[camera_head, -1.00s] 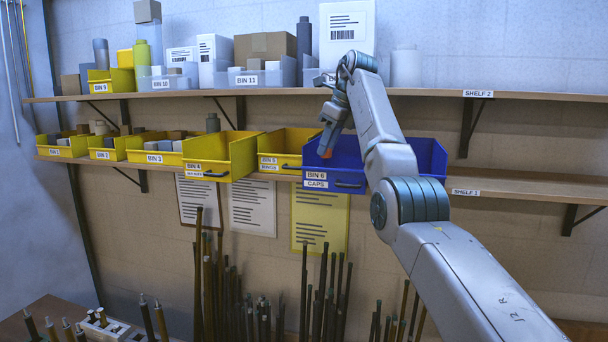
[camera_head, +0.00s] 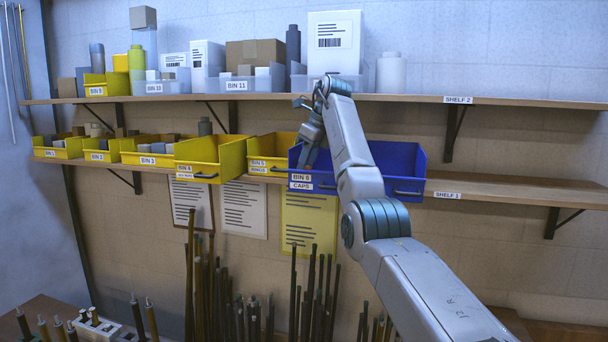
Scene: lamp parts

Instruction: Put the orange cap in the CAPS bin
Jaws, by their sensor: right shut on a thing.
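The blue CAPS bin (camera_head: 408,165), labelled BIN 6, stands on the lower shelf, partly covered by my right arm. My right gripper (camera_head: 306,156) points down into the left part of this bin, its fingertips at or below the rim. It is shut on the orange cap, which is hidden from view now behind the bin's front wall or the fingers. I cannot tell whether the cap touches the bin floor. My left gripper is not in view.
Yellow bins, among them BIN 5 (camera_head: 266,152) and BIN 4 (camera_head: 205,160), stand left of the blue bin. The upper shelf (camera_head: 530,102) with boxes and bottles is just above. The lower shelf (camera_head: 505,188) is clear to the right. Upright rods (camera_head: 205,290) stand below.

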